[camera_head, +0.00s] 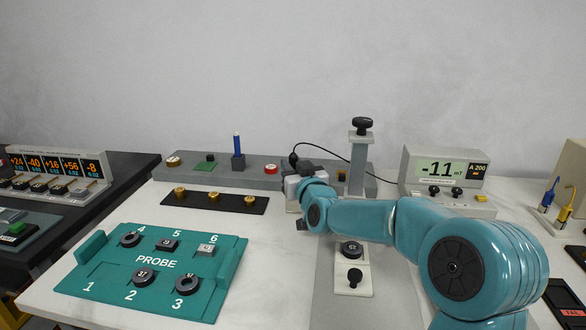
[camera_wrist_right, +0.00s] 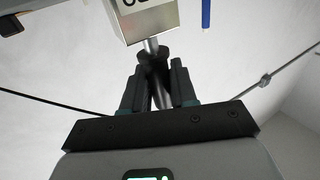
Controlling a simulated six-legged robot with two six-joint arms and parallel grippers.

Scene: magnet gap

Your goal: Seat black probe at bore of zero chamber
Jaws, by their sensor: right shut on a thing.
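My right gripper (camera_wrist_right: 158,72) is shut on the black probe (camera_wrist_right: 160,92), whose dark body shows between the two fingers in the right wrist view. A silver shaft (camera_wrist_right: 150,46) runs from the fingers to a metal box (camera_wrist_right: 147,20) with a partly cut-off label, which looks like the zero chamber. The shaft meets the box's edge in the picture; whether its tip is inside the bore is hidden. In the head view the probe's black top (camera_head: 293,158) shows just behind my right wrist, which hides most of the chamber. My left gripper is not in view.
A black cable (camera_head: 335,158) loops from the probe to the meter (camera_head: 443,170), which reads -11. A post with a black knob (camera_head: 362,126) stands right of the gripper. A blue rod (camera_head: 237,145) stands to the left. A teal PROBE tray (camera_head: 105,285) with several magnets lies front left.

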